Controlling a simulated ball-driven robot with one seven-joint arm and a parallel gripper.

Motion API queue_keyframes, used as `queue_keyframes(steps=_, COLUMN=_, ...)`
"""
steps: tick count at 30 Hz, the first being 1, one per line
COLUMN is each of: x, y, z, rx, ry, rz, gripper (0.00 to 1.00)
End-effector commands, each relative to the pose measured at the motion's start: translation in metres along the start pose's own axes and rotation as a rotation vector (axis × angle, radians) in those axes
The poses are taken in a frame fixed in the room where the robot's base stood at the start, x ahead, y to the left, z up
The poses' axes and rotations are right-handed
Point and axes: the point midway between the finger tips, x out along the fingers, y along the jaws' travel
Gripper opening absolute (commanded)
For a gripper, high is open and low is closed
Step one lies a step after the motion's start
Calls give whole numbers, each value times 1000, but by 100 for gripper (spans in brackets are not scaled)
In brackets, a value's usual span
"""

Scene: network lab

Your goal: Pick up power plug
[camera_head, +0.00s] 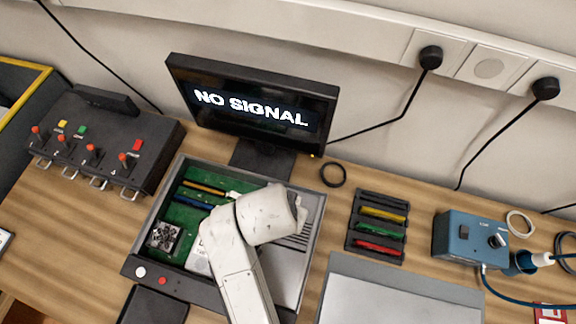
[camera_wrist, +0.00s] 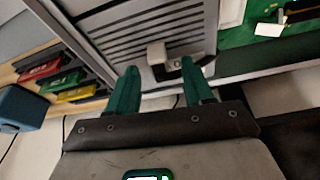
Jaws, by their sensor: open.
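In the wrist view, my gripper (camera_wrist: 159,68) is open, with two green fingers apart. Beyond and between the fingertips, a small pale block (camera_wrist: 157,52) stands on the vented metal part of the open computer case (camera_wrist: 112,8). It may be the power plug, but I cannot tell for sure. No contact shows between it and the fingers. In the head view, my white arm reaches over the open case (camera_head: 312,222) and hides the gripper and the block. Two black plugs, (camera_head: 430,57) and (camera_head: 545,89), sit in the wall sockets with cables hanging down.
A monitor (camera_head: 250,105) reading "NO SIGNAL" stands behind the case. A rack of coloured modules (camera_head: 378,227), a grey panel (camera_head: 400,295) and a blue box (camera_head: 470,238) are to the right. A switch box (camera_head: 105,140) is at left. Little table is bare.

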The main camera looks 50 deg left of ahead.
Motion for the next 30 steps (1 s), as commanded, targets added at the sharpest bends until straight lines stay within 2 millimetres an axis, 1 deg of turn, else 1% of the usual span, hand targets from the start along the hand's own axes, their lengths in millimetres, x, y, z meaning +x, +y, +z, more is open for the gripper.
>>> queue_keyframes(steps=1, x=6, y=0, z=1, rx=-1, ry=-3, rz=2, gripper=51)
queue_keyframes(steps=4, x=12, y=0, z=1, rx=0, ry=-2, rz=1, gripper=51)
queue_keyframes(steps=11, x=13, y=0, z=1, rx=0, ry=-1, rz=0, gripper=51)
queue_keyframes(steps=27, x=13, y=1, z=1, rx=0, ry=-1, rz=0, gripper=0)
queue_keyframes(steps=30, x=13, y=0, z=1, rx=0, ry=-1, rz=0, gripper=0)
